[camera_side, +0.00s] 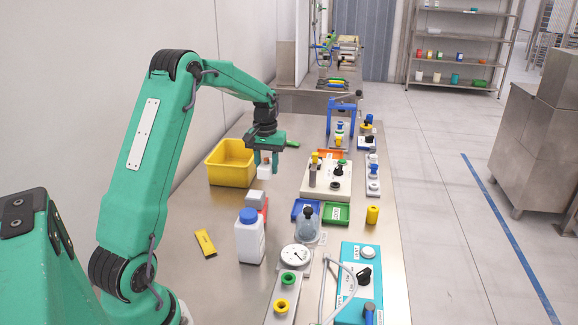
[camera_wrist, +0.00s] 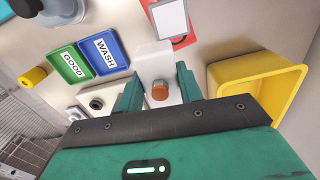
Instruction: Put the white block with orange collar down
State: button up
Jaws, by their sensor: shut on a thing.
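My gripper (camera_side: 266,161) is shut on the white block with orange collar (camera_side: 264,172). The block hangs below the fingertips, just right of the yellow bin (camera_side: 231,164). I cannot tell whether its base touches the steel table. In the wrist view, the white block (camera_wrist: 154,59) sits between the green fingers of my gripper (camera_wrist: 158,78), with its round orange part (camera_wrist: 160,91) facing the camera. The fingers hide part of its sides.
The yellow bin also shows in the wrist view (camera_wrist: 258,73). A white bottle with blue cap (camera_side: 250,242), blue WASH tray (camera_wrist: 103,52) and green GOOD tray (camera_wrist: 70,64) stand nearer the side camera. A white fixture (camera_side: 326,184) stands right. Bare table (camera_side: 218,210) lies before the bin.

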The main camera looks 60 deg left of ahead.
jog(key=s+a, duration=0.1)
jog(key=s, duration=1.2)
send_over(202, 206)
jog(key=shift+n, duration=0.3)
notch_tip(202, 206, down, 7)
jog(key=shift+f, duration=2.2)
jog(key=shift+f, duration=0.15)
jog(key=o, duration=1)
jog(key=shift+o, duration=0.2)
notch_tip(202, 206, up, 12)
jog(key=shift+r, duration=0.2)
